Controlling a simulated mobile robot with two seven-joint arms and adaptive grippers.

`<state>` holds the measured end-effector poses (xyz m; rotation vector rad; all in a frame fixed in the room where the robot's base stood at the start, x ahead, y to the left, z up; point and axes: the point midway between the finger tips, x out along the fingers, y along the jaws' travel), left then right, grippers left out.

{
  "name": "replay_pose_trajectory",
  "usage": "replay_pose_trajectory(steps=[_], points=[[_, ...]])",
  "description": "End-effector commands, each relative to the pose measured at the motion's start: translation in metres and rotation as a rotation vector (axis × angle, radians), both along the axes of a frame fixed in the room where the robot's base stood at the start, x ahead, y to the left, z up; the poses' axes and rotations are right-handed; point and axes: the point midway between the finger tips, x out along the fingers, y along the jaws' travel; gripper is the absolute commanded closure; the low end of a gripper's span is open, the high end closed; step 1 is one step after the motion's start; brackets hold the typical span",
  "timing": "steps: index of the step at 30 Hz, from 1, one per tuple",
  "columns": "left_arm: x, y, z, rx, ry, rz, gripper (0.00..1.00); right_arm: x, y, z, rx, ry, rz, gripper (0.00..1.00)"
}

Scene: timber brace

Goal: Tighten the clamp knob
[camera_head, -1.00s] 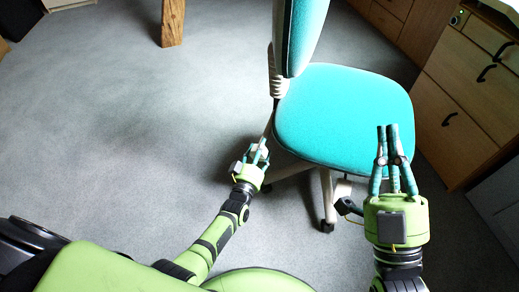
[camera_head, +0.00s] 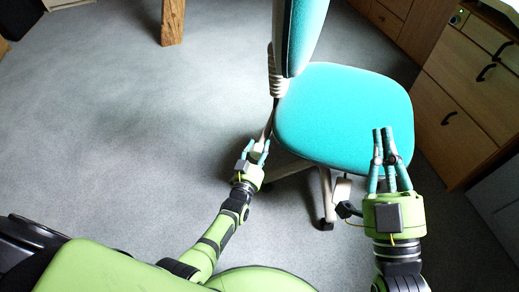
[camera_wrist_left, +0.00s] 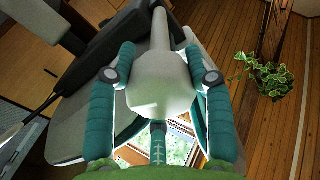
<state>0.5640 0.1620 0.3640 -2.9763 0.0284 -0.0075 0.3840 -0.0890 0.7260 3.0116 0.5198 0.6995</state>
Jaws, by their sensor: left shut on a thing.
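A pale, rounded knob (camera_wrist_left: 160,88) on a light stem fills the middle of the left wrist view. My left gripper (camera_head: 257,149) is shut on it, with teal fingers on both sides and a third finger below. In the head view the knob is small and mostly hidden by the fingers, at the lower end of the backrest post (camera_head: 277,80) of a teal chair (camera_head: 345,115). My right gripper (camera_head: 383,130) overlaps the chair seat in the picture. Its fingertips look close together, nothing shows between them, and whether they touch is unclear.
Wooden drawers (camera_head: 460,115) stand to the right of the chair. A timber post (camera_head: 172,22) stands at the back. Grey floor (camera_head: 110,120) is clear on the left. A green plant (camera_wrist_left: 270,75) shows at the right of the left wrist view.

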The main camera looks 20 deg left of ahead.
Motion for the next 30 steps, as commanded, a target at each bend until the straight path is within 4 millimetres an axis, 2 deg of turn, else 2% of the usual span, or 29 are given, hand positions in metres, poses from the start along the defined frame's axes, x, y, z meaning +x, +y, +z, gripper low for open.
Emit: replay_pose_trajectory(steps=[1, 8, 9, 10, 11, 23, 26, 30], points=[[0.000, -0.005, -0.001, 0.004, 0.005, -0.008, 0.81, 0.000, 0.000, 0.000, 0.000, 0.001, 0.000, 1.00], [0.000, -0.004, -0.002, 0.005, 0.006, -0.008, 0.81, 0.000, 0.000, -0.001, 0.000, 0.002, -0.001, 1.00], [0.000, -0.004, -0.002, 0.005, 0.006, -0.008, 0.41, 0.000, 0.000, -0.001, 0.000, 0.002, -0.001, 1.00], [0.000, -0.004, -0.002, 0.004, 0.006, -0.007, 0.29, 0.000, 0.000, -0.001, 0.000, 0.002, -0.001, 1.00], [0.000, -0.004, -0.002, 0.004, 0.006, -0.007, 0.24, 0.000, 0.000, -0.001, -0.001, 0.002, -0.001, 1.00], [-0.005, -0.001, -0.002, 0.002, 0.004, -0.001, 0.24, 0.001, -0.001, -0.002, 0.001, 0.004, -0.006, 1.00], [-0.015, 0.000, -0.003, 0.002, 0.005, -0.001, 0.24, 0.001, -0.001, -0.001, 0.001, 0.003, -0.004, 1.00], [-0.042, 0.000, -0.003, 0.002, 0.007, -0.002, 0.24, 0.001, -0.001, -0.001, 0.001, 0.002, -0.003, 1.00]])
